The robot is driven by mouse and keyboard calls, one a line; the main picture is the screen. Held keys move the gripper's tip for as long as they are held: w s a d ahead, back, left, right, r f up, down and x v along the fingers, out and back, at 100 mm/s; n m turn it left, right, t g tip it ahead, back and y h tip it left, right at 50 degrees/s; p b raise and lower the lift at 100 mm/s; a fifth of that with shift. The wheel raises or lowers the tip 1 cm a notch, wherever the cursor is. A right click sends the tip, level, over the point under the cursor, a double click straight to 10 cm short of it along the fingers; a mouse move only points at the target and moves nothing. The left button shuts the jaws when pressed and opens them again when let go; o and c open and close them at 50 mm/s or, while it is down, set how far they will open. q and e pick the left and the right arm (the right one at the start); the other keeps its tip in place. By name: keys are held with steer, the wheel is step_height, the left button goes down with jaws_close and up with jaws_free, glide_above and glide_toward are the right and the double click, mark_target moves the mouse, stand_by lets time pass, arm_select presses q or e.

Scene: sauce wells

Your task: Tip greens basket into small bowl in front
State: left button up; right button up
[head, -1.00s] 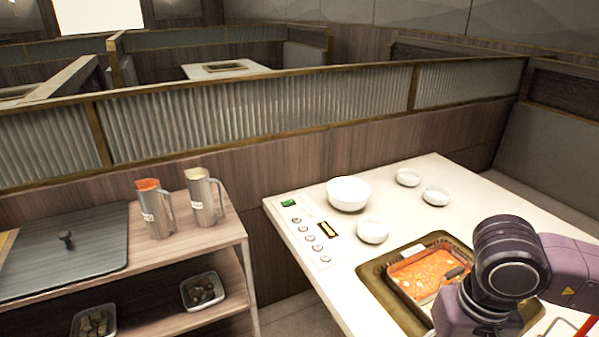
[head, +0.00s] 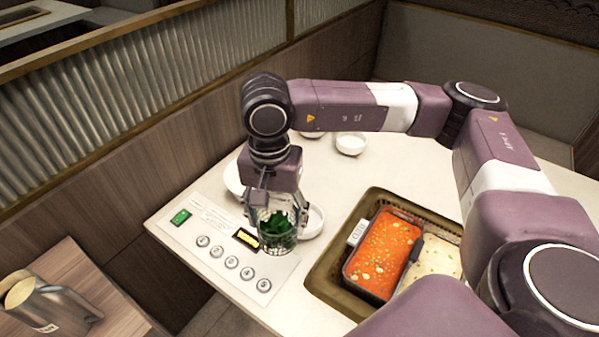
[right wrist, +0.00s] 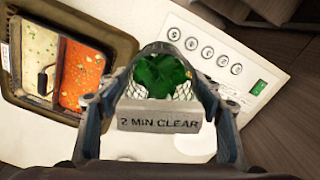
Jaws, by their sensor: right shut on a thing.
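The greens basket (head: 278,238) is a wire mesh cup with dark green leaves inside. My right gripper (head: 268,200) is shut on it and holds it roughly upright by the control panel. In the right wrist view my gripper's fingers (right wrist: 158,108) flank a grey tag (right wrist: 160,124) reading "2 MIN CLEAR", with the greens (right wrist: 162,75) beyond it. The small white bowl (head: 314,223) shows just right of the basket in the head view, partly hidden by it. The greens look still in the basket. My left gripper is not in view.
A larger white bowl (head: 233,178) is partly hidden behind my right gripper. Another small bowl (head: 350,143) stands farther back. A metal pitcher (head: 45,305) is at lower left.

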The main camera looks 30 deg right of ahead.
steer(key=w+d+f+m+p, duration=0.1)
steer(key=w+d+m+p, duration=0.3)
steer(key=m, duration=0.9)
steer(key=w+d+m, duration=0.3)
steer(key=w+m, duration=0.2)
steer(key=m, duration=0.9)
arm_select(q)
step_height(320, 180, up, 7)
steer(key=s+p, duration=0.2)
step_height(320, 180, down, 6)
steer(key=b, duration=0.5)
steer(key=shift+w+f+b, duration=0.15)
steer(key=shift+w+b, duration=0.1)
steer(key=shift+b, duration=0.05)
arm_select(e)
steer(key=d+f+m, duration=0.6)
steer(key=f+m, duration=0.6)
steer(key=m, duration=0.1)
steer(key=shift+w+f+m, duration=0.2)
steer(key=shift+w+m, duration=0.1)
steer(key=shift+d, duration=0.1)
